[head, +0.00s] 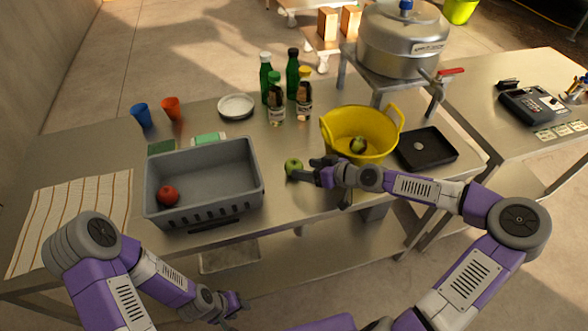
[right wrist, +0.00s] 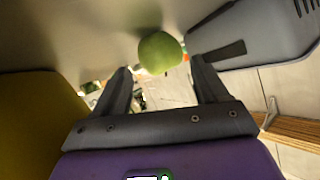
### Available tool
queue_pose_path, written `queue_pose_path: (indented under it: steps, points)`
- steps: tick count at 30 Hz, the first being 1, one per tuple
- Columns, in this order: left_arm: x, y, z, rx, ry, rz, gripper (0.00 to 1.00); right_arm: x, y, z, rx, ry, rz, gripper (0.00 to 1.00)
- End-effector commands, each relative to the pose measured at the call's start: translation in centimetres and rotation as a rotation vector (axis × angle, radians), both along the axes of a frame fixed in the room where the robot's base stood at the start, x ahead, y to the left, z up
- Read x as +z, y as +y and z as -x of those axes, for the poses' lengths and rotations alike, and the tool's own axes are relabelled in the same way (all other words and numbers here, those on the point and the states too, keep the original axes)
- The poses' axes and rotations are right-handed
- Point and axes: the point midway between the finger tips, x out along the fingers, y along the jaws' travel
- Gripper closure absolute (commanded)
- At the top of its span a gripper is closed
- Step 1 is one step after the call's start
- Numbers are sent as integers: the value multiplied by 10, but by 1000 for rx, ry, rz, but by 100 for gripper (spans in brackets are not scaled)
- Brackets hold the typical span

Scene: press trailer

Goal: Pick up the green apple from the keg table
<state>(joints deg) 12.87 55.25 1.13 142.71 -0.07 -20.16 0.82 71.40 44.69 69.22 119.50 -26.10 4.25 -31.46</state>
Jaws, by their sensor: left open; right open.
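A green apple (head: 293,167) sits on the metal table (head: 330,203) between the grey crate and the yellow tub. My right gripper (head: 311,169) is open, with its fingertips at the apple's right side. In the right wrist view the apple (right wrist: 160,53) shows just beyond and between the tips of the open right gripper (right wrist: 162,80); I cannot tell whether they touch it. My left gripper (head: 230,304) is low in front of the table, open and apart from the objects.
A grey crate (head: 205,215) with a red apple (head: 167,195) stands left of the green apple. A yellow tub (head: 345,122) stands behind my right gripper. Several bottles (head: 276,105) stand behind, near a white plate (head: 236,106). A black tray (head: 427,148) lies at right.

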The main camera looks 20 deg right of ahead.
Motion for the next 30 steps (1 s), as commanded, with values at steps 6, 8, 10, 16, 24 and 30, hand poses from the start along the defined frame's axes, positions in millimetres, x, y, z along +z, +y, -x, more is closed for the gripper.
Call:
queue_pose_path:
  steps: [6, 8, 10, 16, 24, 30]
  points:
    - [-11, 0, 0, 0, 0, 0, 57, -15, 18, -20, 2, 0, 0, 27]
    - [-12, 0, 0, 0, 0, 0, 57, -17, 21, -24, 2, 0, 0, 27]
    - [-13, 0, 0, 0, 0, 0, 57, -18, 23, -27, 1, -1, 0, 27]
    - [-13, 0, 0, 0, 0, 0, 57, -19, 24, -29, -2, 0, -1, 27]
    - [-13, 0, 0, 0, 0, 0, 57, -19, 24, -28, -1, 0, -1, 55]
    - [-13, 0, 0, 0, 0, 0, 57, -19, 24, -28, 0, -1, -1, 72]
